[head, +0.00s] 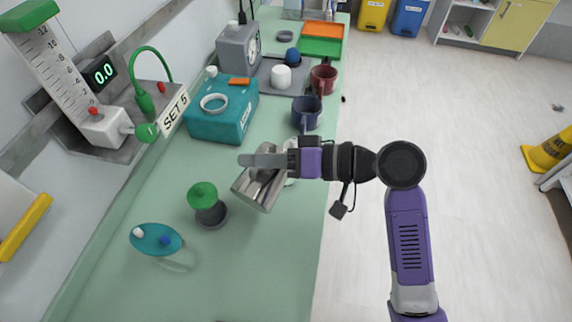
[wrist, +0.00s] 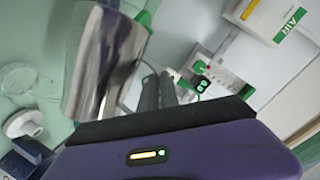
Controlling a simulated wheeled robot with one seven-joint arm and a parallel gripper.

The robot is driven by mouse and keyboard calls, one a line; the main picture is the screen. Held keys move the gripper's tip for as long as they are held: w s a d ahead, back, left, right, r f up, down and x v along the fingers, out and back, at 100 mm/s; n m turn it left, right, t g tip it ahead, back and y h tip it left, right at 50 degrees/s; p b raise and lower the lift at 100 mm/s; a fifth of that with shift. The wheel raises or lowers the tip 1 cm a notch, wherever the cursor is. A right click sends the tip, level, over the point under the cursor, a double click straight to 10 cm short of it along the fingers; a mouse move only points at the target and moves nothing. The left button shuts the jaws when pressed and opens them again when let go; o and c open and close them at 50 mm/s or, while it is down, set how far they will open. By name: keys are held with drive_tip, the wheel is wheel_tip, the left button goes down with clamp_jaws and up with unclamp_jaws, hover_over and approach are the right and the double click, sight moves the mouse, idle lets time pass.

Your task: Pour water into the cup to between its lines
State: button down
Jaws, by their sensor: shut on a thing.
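My gripper (head: 265,160) is shut on a shiny metal jug (head: 256,193) above the green counter. The jug is tilted in the head view, and fills the upper left of the wrist view (wrist: 103,65). A clear vessel (head: 291,178), perhaps the cup, shows only partly behind my gripper. A faint transparent outline (wrist: 18,82) at the left of the wrist view may be the same vessel. I cannot make out its lines or any water level. No stream of water is visible.
A teal box (head: 222,122), a blue mug (head: 306,113) and a red mug (head: 323,79) stand farther back. The front counter (head: 255,275) is clear.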

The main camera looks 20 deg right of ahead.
sight(243, 193)
drive_tip(key=shift+r, duration=0.2)
idle(0.6)
drive_tip(key=shift+n+h, duration=0.5)
drive_tip(key=shift+n, duration=0.4)
drive_tip(key=s+a+f+b, duration=0.2)
drive_tip(key=a+f+b, duration=0.1)
drive_tip(key=shift+a+f+b, duration=0.1)
drive_tip(key=shift+b, duration=0.2)
drive_tip(key=shift+s+a+f, duration=0.15)
drive_tip(key=shift+f, duration=0.05)
drive_tip(key=shift+r+n, duration=0.15)
drive_tip(key=shift+n, duration=0.15)
drive_tip(key=shift+s+a+f+n+t+h+b, duration=0.2)
drive_tip(key=shift+a+f+n+t+h+b, duration=0.15)
drive_tip(key=shift+f+h+b, duration=0.3)
